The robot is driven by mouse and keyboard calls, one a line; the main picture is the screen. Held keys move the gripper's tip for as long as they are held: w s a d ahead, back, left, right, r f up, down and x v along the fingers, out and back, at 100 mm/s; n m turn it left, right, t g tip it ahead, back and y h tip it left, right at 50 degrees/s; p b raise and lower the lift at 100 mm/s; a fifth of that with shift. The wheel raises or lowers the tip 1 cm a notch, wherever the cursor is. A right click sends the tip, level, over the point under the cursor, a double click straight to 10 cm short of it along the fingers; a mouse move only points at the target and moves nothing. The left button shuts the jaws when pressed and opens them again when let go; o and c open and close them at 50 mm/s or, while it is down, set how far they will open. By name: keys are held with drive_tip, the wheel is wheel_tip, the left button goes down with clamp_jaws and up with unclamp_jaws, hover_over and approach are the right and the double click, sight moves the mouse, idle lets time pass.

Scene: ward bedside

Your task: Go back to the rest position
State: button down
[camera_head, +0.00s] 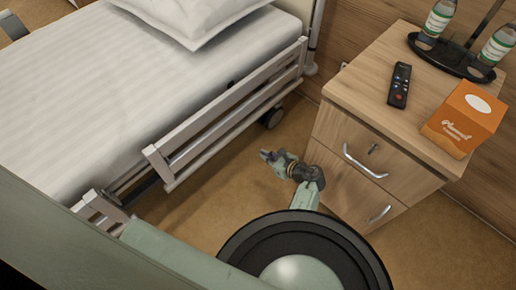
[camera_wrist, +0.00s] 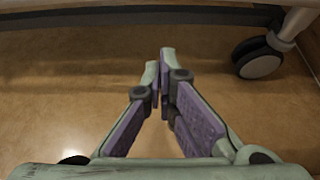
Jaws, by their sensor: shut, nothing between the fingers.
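My gripper (camera_head: 268,156) hangs low over the floor in the head view, between the bed and the bedside cabinet. Its fingers point left toward the bed rail. In the wrist view my gripper (camera_wrist: 160,62) shows its two purple-padded fingers drawn together at the tips, with nothing between them. My arm comes up from the lower middle of the head view, and my own body covers much of the bottom edge.
The bed (camera_head: 140,85) with its side rail (camera_head: 225,120) fills the left. A bed wheel (camera_wrist: 257,60) is close by. The wooden cabinet (camera_head: 345,190) on the right bears a remote (camera_head: 399,85), an orange box (camera_head: 463,120) and bottles (camera_head: 438,18) in a black holder. Brown floor (camera_head: 205,205) is clear.

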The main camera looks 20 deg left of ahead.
drive_tip(key=shift+s+d+r, duration=0.15)
drive_tip(key=shift+s+d, duration=0.05)
drive_tip(key=shift+d, duration=0.2)
